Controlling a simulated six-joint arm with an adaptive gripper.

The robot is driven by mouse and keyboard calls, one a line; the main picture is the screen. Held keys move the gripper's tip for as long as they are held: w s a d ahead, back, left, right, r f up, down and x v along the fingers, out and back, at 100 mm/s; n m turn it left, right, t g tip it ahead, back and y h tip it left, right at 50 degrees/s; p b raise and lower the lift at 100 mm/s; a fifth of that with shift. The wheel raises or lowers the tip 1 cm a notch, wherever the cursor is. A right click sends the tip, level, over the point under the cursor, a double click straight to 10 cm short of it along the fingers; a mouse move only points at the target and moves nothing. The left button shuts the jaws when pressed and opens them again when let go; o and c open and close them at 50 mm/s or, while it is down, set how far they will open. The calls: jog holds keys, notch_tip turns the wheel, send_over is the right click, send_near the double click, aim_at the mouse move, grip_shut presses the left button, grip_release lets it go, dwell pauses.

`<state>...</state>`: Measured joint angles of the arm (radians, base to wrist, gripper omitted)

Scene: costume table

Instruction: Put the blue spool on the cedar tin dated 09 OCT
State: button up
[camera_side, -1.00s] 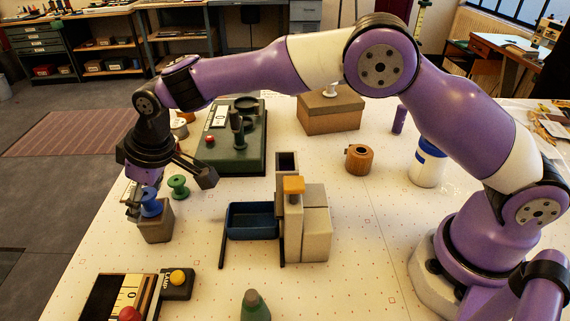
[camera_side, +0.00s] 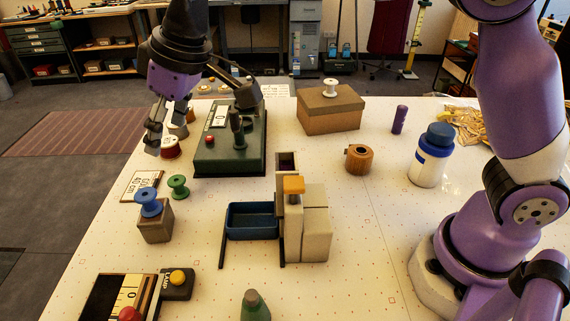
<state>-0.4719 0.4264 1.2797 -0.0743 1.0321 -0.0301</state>
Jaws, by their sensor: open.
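The blue spool (camera_side: 149,203) stands upright on a small brown-grey block (camera_side: 155,227) at the left of the table. My gripper (camera_side: 200,122) is open and empty, raised at the upper left, well above and behind the blue spool. A round orange-brown wooden container (camera_side: 360,159) stands right of centre. No 09 OCT date is readable, so I cannot tell which thing is the cedar tin. Small round items (camera_side: 178,128) at the back left are partly hidden by my gripper.
The green machine (camera_side: 229,150) is behind a blue tray (camera_side: 251,222) and beige blocks (camera_side: 316,222). A cardboard box (camera_side: 330,112) bears a white spool (camera_side: 330,87).

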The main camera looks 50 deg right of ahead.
jog(key=s+d+r+m, duration=0.2)
jog(key=s+d+r, duration=0.15)
jog(key=d, duration=0.55)
jog(key=s+d+f+m+t+h, duration=0.1)
jog(key=s+d+f+m, duration=0.1)
jog(key=s+d, duration=0.4)
jog(key=s+d+f+m+h, duration=0.1)
jog(key=s+d+f+m, duration=0.1)
jog(key=s+d, duration=0.4)
jog(key=s+f, duration=0.1)
jog(key=s, duration=0.2)
jog(key=shift+s+f+m+t+h, duration=0.2)
jog(key=shift+m+t+h, duration=0.1)
jog(key=shift+t, duration=0.1)
jog(key=shift+d, duration=0.1)
